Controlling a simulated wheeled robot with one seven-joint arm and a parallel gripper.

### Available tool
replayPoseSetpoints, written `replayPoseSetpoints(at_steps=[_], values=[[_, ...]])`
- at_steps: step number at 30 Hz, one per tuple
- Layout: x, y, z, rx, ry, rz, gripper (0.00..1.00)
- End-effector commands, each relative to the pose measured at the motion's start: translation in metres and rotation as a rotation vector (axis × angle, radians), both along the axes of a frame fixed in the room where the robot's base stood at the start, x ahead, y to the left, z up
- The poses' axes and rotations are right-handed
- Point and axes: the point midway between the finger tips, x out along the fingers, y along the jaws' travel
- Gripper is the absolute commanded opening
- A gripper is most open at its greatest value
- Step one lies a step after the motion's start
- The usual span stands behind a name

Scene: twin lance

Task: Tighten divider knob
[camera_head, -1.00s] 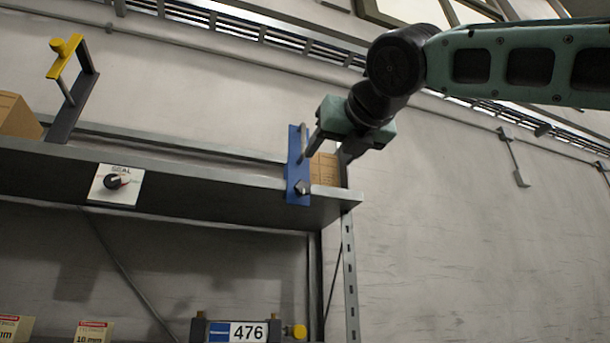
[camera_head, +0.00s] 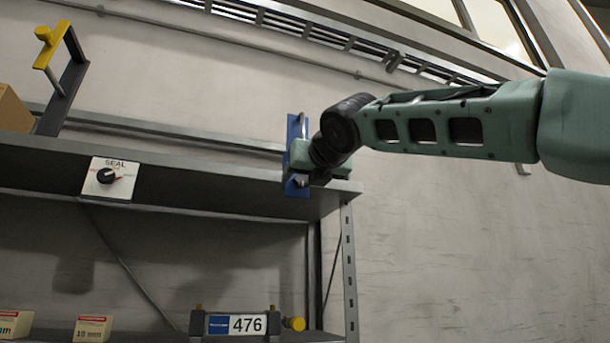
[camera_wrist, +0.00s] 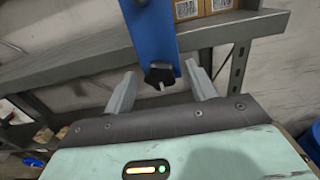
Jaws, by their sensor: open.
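The divider is a blue upright plate (camera_head: 293,128) at the right end of the shelf. It also shows in the wrist view (camera_wrist: 151,35). Its knob, a dark faceted piece with a pale slot or mark (camera_wrist: 160,77), sits at the plate's lower end. My gripper (camera_wrist: 163,83) is open, with one pale finger on each side of the knob and visible gaps to both. In the head view my gripper (camera_head: 302,165) is in front of the plate and hides its middle and most of the knob. I cannot tell whether the fingertips reach past the knob.
A panel marked SEAL (camera_head: 112,180) with a dark dial is on the shelf edge (camera_head: 220,188), left of the divider. A yellow-handled bracket (camera_head: 68,75) stands farther left. Below is a unit labelled 476 (camera_head: 236,325).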

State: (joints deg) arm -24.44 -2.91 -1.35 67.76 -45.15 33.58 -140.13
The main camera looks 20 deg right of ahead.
Motion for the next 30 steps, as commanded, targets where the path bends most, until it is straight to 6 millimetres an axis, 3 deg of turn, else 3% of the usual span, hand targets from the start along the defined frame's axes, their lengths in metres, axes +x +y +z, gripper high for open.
replayPoseSetpoints(at_steps=[3,8,20,30], values=[[-0.0001,0.0000,-0.0002,0.000,0.000,0.000,0.56],[-0.0002,0.0000,-0.0002,0.000,0.000,0.000,0.12],[-0.0004,-0.0001,-0.0001,0.049,0.001,0.000,0.12],[-0.0003,-0.0011,-0.0003,0.289,0.001,-0.002,0.12]])
